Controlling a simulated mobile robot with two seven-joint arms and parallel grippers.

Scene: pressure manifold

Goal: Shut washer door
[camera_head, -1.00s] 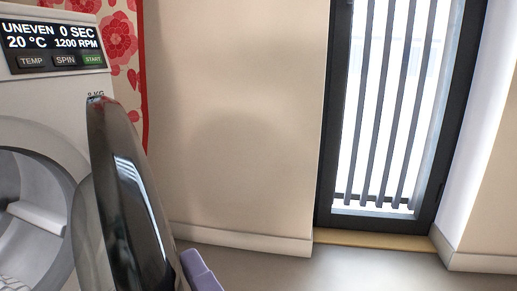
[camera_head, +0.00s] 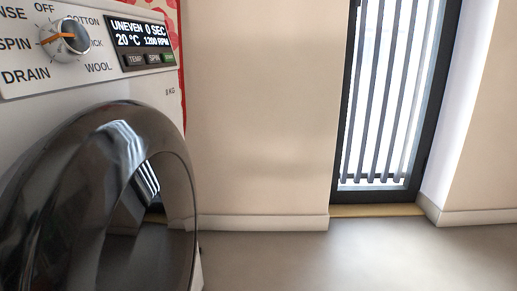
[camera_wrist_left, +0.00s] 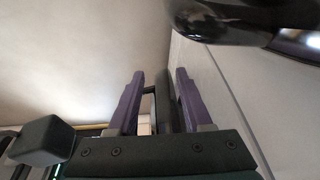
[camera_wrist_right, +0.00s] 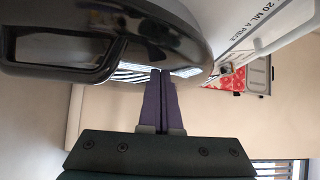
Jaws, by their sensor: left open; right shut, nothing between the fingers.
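The washer door (camera_head: 85,165), a glossy dark ring with a glass middle, covers the washer's drum opening in the head view. Neither gripper shows in the head view.
The washer's dial (camera_head: 65,38) and display (camera_head: 142,40) are above the door. A beige wall (camera_head: 260,110) and a barred window (camera_head: 385,95) lie to the right. The grey floor (camera_head: 320,255) there is clear.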

